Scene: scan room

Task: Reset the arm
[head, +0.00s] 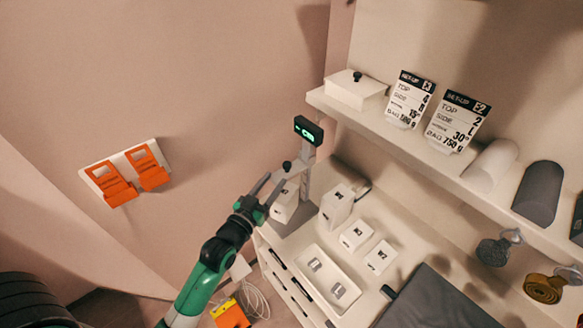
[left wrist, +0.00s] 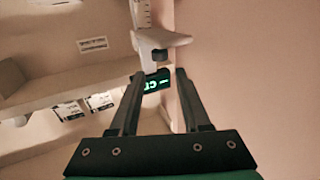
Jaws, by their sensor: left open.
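A grey post (head: 306,175) carries a black display (head: 308,130) with green digits. A pale arm with a black knob (head: 286,166) sticks out from the post below the display. My left gripper (head: 284,180) is open and empty close to this knob, its fingers pointing up toward the post. In the left wrist view the pale arm (left wrist: 165,39) and its black knob (left wrist: 160,56) are just beyond the open fingertips. The display (left wrist: 151,86) shows between the fingers. I cannot tell whether a finger touches the arm. My right gripper is not in view.
A cabinet holds white boxes (head: 337,205) and a white tray (head: 313,252) with small grey blocks. A wall shelf (head: 420,150) with sign cards (head: 409,98) and rolls is at right. Orange holders (head: 111,185) are on the left wall. A dark pad (head: 428,300) is at lower right.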

